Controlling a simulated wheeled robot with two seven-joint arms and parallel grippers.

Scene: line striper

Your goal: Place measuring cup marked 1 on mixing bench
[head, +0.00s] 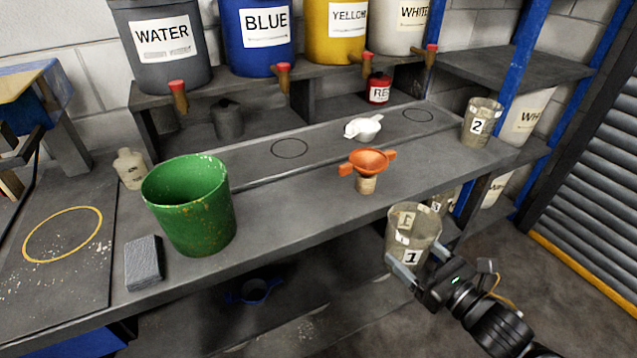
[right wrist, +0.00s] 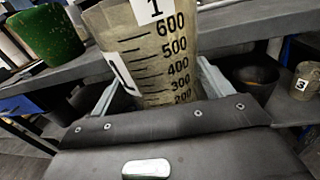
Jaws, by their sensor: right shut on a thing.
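The measuring cup marked 1 (head: 413,225) is a translucent, greyish cup with white number labels. My right gripper (head: 412,272) is shut on its lower part and holds it upright in front of the bench's front edge, at the right. In the right wrist view the cup (right wrist: 150,55) stands between the fingers, its scale of black numbers facing the camera. The mixing bench (head: 310,215) is a long dark grey bench with a bare stretch along its front. My left gripper is not in view.
On the bench stand a green bucket (head: 190,205), a grey block (head: 144,263), an orange funnel (head: 368,162), a white funnel-like piece (head: 364,128) and cup 2 (head: 480,122). A cup marked 3 (right wrist: 302,84) is below. Bare bench lies between bucket and orange funnel.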

